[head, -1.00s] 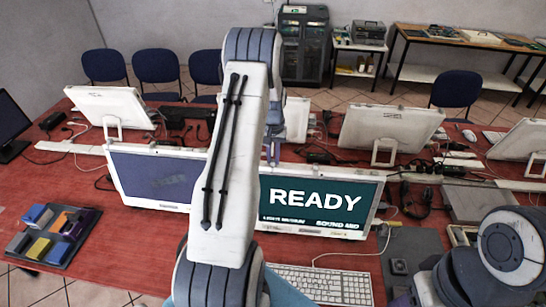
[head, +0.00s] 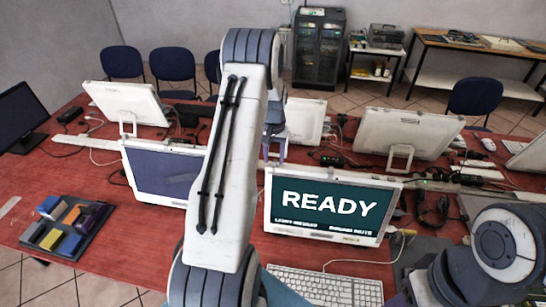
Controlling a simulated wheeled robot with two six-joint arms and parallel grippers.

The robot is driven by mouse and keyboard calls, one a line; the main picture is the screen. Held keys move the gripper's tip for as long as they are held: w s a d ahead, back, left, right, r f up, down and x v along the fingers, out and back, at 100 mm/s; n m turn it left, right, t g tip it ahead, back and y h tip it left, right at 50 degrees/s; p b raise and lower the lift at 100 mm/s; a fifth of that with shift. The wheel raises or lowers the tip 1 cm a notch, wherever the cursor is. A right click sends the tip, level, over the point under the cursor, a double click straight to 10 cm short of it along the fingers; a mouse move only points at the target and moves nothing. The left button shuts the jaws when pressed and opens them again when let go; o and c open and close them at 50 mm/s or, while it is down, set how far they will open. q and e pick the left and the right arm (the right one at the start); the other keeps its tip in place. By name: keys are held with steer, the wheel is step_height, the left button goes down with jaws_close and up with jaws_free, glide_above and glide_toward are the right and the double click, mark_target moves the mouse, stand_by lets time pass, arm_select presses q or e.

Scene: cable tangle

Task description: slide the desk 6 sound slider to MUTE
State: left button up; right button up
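The lit monitor (head: 330,205) shows READY in large white letters on dark green. Two small lines sit below; the right one looks like SOUND MUTE, though it is blurred. I cannot make out the sound slider itself or a desk number. My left arm rises through the middle of the head view and covers the gap left of this monitor. My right gripper is out of view; only my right arm shows at lower right.
A dark-screened monitor (head: 160,172) stands left of my arm. A tray (head: 87,243) of coloured blocks lies on the red table (head: 115,275) at left. A white keyboard (head: 325,287) lies in front of the lit monitor. Cables and more monitors fill the back.

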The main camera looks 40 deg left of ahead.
mark_target(274, 160)
arm_select(q)
steer(key=shift+r, duration=0.1)
steer(key=shift+r+b, duration=0.35)
step_height(274, 160, up, 10)
steer(key=b, duration=0.3)
steer(key=shift+f, duration=0.2)
